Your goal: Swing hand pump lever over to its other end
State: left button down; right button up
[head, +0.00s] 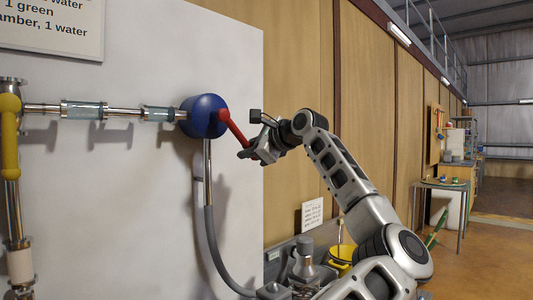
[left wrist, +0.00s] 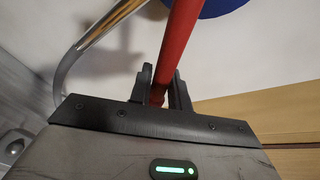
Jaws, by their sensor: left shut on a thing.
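The hand pump (head: 200,116) is a round blue body on the white wall panel, with a red lever (head: 233,129) on its front. The lever slants down to the right from the hub. My left gripper (head: 257,142) is at the lever's outer end, shut on it. In the left wrist view the red lever (left wrist: 180,45) runs up between the two dark fingers of the left gripper (left wrist: 160,90), with the blue pump body (left wrist: 222,6) at the top edge. The fingers hide part of the lever's end. My right gripper is not in view.
A pipe with clear glass sections (head: 95,111) runs left from the pump to a yellow fitting (head: 10,107). A grey hose (head: 213,240) hangs below the pump. A yellow bucket (head: 341,262) stands low at right. A table (head: 443,184) stands farther back.

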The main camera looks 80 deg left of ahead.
pick_arm(q)
jog(key=shift+r, duration=0.2)
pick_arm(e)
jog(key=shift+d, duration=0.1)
pick_arm(q)
jog(key=c, duration=1.3)
grip_release()
jog(key=shift+w, duration=0.1)
jog(key=b+v, duration=0.1)
jog(key=v, duration=1.4)
jog(key=shift+w+d+r, duration=0.1)
jog(key=shift+w+d, duration=0.05)
jog(key=shift+d, duration=0.2)
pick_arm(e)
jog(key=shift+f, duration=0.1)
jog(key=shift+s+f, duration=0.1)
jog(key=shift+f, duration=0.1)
